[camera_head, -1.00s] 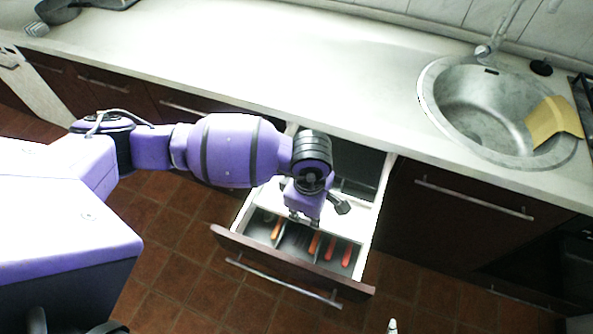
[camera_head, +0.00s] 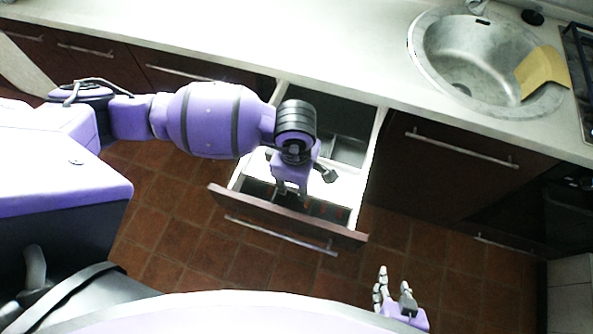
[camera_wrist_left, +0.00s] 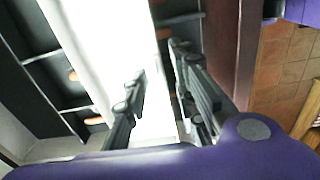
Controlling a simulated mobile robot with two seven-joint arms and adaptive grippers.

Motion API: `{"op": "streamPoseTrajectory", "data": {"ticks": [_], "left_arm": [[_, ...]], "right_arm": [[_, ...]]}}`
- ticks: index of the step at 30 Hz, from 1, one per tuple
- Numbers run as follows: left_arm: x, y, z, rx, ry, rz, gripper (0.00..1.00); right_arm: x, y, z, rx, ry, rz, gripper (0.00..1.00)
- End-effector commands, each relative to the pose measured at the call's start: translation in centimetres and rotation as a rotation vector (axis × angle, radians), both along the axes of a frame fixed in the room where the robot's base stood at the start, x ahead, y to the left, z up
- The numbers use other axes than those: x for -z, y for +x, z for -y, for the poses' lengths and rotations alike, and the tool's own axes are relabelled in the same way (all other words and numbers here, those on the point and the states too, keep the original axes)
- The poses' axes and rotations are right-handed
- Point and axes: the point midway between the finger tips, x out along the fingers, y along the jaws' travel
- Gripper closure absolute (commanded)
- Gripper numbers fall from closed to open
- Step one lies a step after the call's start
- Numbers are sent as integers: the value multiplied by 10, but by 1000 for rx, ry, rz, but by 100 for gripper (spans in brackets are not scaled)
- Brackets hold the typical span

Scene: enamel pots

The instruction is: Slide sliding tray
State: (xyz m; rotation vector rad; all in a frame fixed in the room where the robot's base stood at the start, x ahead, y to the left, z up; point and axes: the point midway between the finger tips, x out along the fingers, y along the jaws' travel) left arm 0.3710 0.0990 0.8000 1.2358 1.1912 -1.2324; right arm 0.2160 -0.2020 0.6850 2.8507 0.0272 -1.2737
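The white sliding tray (camera_head: 340,187) lies across the open drawer (camera_head: 290,217), in its front half. It shows as a bright white strip in the left wrist view (camera_wrist_left: 105,45). My left gripper (camera_head: 290,196) is low over the tray, at the drawer's front part. In the wrist view its two dark fingers (camera_wrist_left: 160,95) are apart, with white tray surface showing between them. Whether they touch the tray I cannot tell. My right gripper (camera_head: 393,292) is at the bottom of the head view, away from the drawer, its fingers seemingly apart and empty.
Dark compartments (camera_head: 347,150) lie open behind the tray. Orange-handled cutlery (camera_wrist_left: 95,121) lies in the drawer. The drawer's front has a metal handle (camera_head: 280,238). The counter (camera_head: 300,50) and round sink (camera_head: 480,65) are behind. Tiled floor (camera_head: 240,265) is free in front.

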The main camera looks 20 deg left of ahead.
Motion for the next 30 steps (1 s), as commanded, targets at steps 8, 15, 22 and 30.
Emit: {"op": "streamPoseTrajectory", "data": {"ticks": [8, 15, 22, 30], "left_arm": [[-4, 0, 0, 0, -1, -1, 75], [-47, 1, 0, 3, -1, 4, 75], [-94, 1, 0, 2, -1, 5, 75], [-120, 1, 0, 1, 0, 3, 75]], "right_arm": [[0, 0, 2, 1, -4, 0, 60], [0, 0, 2, 0, -3, -1, 60], [0, -1, 2, -2, -3, -1, 60], [1, -1, 2, -2, -3, -2, 60]]}}
